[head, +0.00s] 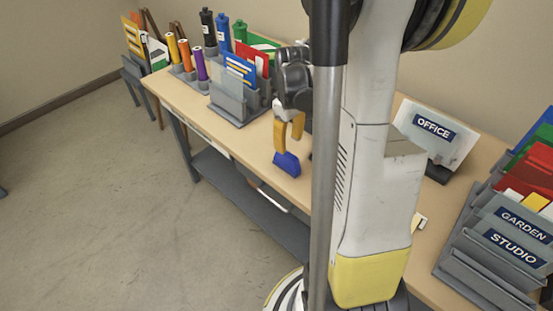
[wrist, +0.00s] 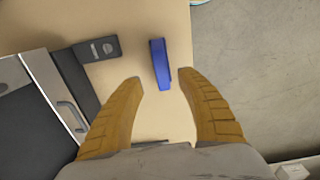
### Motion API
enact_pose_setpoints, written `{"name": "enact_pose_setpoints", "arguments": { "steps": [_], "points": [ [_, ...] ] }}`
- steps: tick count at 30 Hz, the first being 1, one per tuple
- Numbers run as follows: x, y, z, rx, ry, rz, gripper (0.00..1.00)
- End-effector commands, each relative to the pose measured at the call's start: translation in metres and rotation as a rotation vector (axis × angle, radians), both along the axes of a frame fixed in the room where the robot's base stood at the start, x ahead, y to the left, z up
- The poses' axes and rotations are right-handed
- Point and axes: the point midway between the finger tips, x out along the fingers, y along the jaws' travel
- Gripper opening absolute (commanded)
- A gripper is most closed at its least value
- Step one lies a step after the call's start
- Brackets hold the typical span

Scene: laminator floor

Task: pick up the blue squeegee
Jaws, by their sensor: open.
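The blue squeegee (head: 287,164) is near the front edge of the wooden table, just below my gripper in the head view. In the wrist view the blue squeegee (wrist: 160,62) lies on the tabletop, ahead of and between the two fingertips. My gripper (head: 289,138) has yellow fingers pointing down over the table. In the wrist view my gripper (wrist: 160,82) is spread open, with a gap on both sides of the squeegee. The fingers do not hold it. The height left between fingertips and squeegee is hard to tell.
The table edge and floor (wrist: 260,70) lie close to the squeegee's right in the wrist view. A dark block (wrist: 97,48) and a grey machine with a handle (wrist: 70,115) are to its left. A grey holder (head: 235,108) and colored tubes (head: 185,55) stand farther along the table.

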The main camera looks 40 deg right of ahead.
Motion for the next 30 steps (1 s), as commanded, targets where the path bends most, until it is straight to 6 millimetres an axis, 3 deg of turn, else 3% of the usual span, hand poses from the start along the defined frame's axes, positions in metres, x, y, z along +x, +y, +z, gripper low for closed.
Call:
{"name": "enact_pose_setpoints", "arguments": {
  "steps": [1, 8, 18, 25, 29, 30],
  "points": [
    [0.001, 0.0, -0.011, 0.0, 0.0, 0.0, 0.45],
    [0.001, 0.001, -0.026, -0.001, -0.001, 0.0, 0.45],
    [0.001, 0.003, -0.073, -0.001, -0.001, 0.0, 0.45],
    [0.001, 0.003, -0.073, -0.001, -0.001, 0.0, 0.44],
    [0.001, 0.003, -0.073, -0.001, -0.001, 0.0, 0.04],
    [0.001, 0.003, -0.073, -0.001, -0.001, 0.0, 0.0]
  ]
}}
